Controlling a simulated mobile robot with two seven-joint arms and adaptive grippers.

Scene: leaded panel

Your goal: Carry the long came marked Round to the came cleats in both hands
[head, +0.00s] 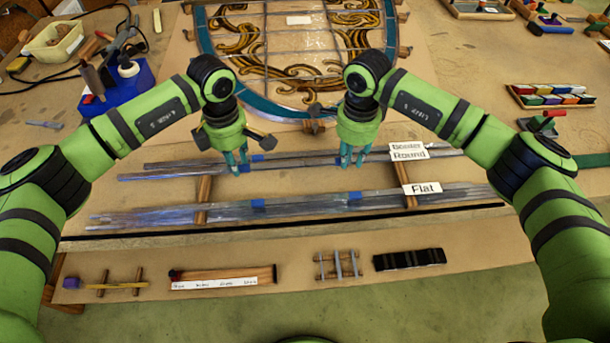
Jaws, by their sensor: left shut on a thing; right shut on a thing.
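Long grey cames lie in two bundles across two wooden bearers. The upper bundle (290,162) is by the label Round (408,155), and the lower bundle (320,199) is by the label Flat (423,188). My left gripper (237,166) points down and is shut on a long came at the upper bundle, left of middle. My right gripper (350,160) is shut on it further right. The fingers hide the held parts, and I cannot tell whether the came is clear of the bundle. I cannot tell for certain which fittings are the came cleats.
A round leaded panel (298,45) lies behind the grippers. A blue tool holder (118,85) and a cream tub (53,42) stand at left, a tray of coloured blocks (551,96) at right. A wooden strip (223,278) and a small rack (338,265) lie near the front edge.

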